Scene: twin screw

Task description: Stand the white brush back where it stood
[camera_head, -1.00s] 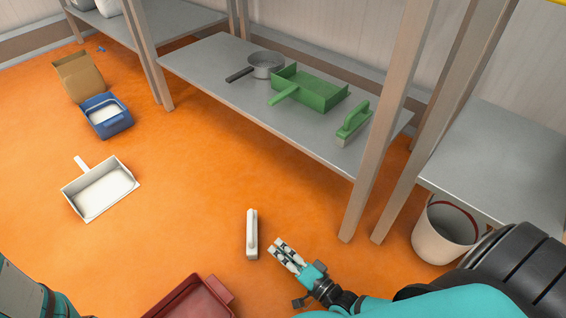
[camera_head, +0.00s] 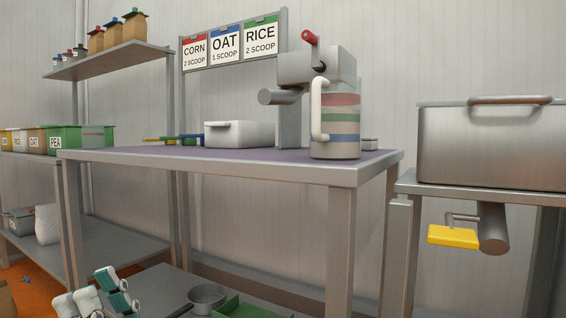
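The white brush is not clearly in view; the floor where a white brush lay earlier is outside the picture.

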